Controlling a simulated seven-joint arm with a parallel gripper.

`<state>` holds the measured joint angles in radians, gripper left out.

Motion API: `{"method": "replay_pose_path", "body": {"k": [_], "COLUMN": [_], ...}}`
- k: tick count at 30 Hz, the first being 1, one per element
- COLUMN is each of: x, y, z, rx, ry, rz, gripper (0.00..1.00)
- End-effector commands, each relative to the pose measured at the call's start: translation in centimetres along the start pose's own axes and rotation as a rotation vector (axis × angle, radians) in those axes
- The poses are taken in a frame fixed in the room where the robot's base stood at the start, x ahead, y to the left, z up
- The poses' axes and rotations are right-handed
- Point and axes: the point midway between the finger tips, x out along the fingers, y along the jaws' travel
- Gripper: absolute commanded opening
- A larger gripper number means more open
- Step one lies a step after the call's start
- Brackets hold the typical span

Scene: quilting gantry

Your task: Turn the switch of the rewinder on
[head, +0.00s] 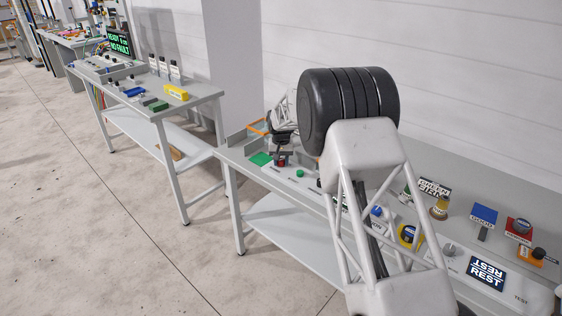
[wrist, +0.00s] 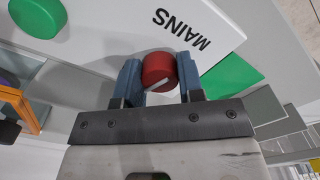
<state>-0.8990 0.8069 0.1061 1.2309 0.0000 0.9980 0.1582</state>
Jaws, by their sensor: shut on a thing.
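A red round switch knob (wrist: 158,70) with a pale pointer line sits on a white panel (wrist: 110,30) beside the printed word MAINS. My gripper (wrist: 160,80) has its two blue fingers on either side of the knob, shut on it. The pointer line runs at a slant in the wrist view. In the head view the red knob (head: 282,161) shows small at the left end of the nearer bench, with my gripper (head: 283,150) just above it. My arm's dark rollers and white link hide part of the bench behind them.
A green button (wrist: 38,14) stands on the same panel; it also shows in the head view (head: 299,173). A flat green piece (wrist: 235,82) lies close beside the panel. An orange-edged bin (wrist: 25,105) is near. Several labelled parts, including a REST plate (head: 487,273), occupy the bench's right.

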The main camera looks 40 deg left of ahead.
Motion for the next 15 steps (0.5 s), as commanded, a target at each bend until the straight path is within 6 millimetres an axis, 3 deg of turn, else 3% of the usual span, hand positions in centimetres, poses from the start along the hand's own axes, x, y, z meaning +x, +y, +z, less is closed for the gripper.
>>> {"method": "replay_pose_path", "body": {"k": [15], "x": [-0.08], "y": [-0.02], "z": [-0.08], "rx": [0.227], "ry": [0.002], "rz": [-0.001], "gripper": [0.12]}}
